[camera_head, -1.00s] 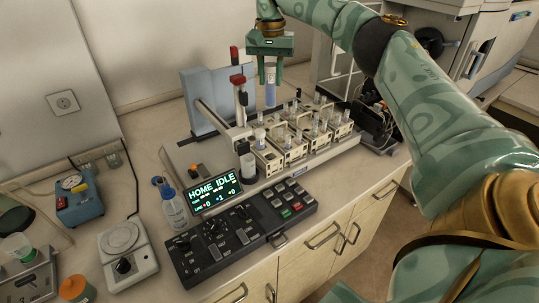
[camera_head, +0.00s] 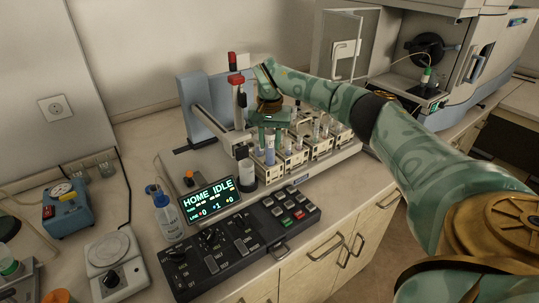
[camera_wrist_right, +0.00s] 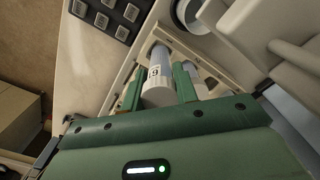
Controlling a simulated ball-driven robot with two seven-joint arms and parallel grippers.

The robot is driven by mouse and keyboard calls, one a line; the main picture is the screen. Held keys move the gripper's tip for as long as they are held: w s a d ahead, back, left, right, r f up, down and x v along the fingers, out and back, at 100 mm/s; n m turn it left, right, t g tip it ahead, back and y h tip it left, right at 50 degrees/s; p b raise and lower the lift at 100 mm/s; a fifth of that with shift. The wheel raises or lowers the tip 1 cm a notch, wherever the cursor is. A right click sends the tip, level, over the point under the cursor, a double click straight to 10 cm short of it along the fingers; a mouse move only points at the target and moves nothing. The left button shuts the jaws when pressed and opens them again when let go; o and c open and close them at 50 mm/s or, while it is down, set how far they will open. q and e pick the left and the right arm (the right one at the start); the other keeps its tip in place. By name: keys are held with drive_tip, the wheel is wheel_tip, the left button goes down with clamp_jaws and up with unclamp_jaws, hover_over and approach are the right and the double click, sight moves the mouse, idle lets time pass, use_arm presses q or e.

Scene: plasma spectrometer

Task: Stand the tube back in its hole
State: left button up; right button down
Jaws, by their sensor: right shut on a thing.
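My right gripper (camera_head: 270,127) points down over the near-left end of the sample racks, shut on a tube. The tube (camera_head: 270,152) has bluish contents and stands about upright. Its lower end is at the nearest rack (camera_head: 290,163); I cannot tell how deep it sits in a hole. My left gripper is out of view.
The sampler's upright with a red top (camera_head: 238,90) stands just left of the gripper, by a white cup (camera_head: 247,172). More racks with tubes (camera_head: 320,143) extend to the right. The control panel (camera_head: 240,240) and a display reading HOME IDLE (camera_head: 210,199) are in front.

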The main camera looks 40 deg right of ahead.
sight(270, 153)
wheel_tip(270, 153, down, 5)
drive_tip(key=shift+r+b, duration=0.2)
drive_tip(key=shift+b, duration=0.25)
drive_tip(key=shift+r, duration=0.1)
drive_tip(key=c, duration=1.1)
unclamp_jaws()
drive_tip(key=shift+o, duration=0.2)
wheel_tip(270, 153, up, 12)
drive_tip(key=p, duration=0.2)
drive_tip(key=shift+p, duration=0.4)
